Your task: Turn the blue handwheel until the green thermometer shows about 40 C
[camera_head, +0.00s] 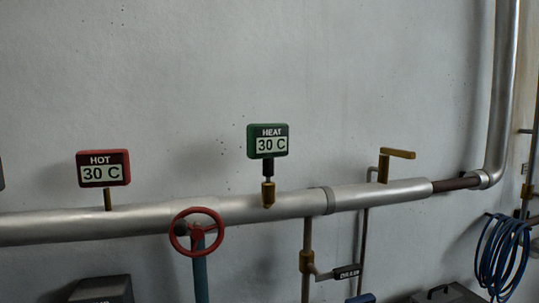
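The green thermometer (268,141) is labelled HEAT and reads 30 C. It stands on a brass fitting on the silver pipe (80,226) near the middle of the view. A red handwheel (197,232) sits on a blue-green stem in front of the pipe, left of the green thermometer. I see no blue handwheel. A small blue object (361,298) is cut off at the bottom edge, and I cannot tell what it is. Neither of my grippers is in view.
A red thermometer (103,168) labelled HOT reads 30 C at left. A brass lever (398,153) stands above the pipe at right. A black-labelled handle (347,272) sits below the pipe. A blue hose coil (502,256) hangs at far right. Dark boxes (103,290) line the bottom.

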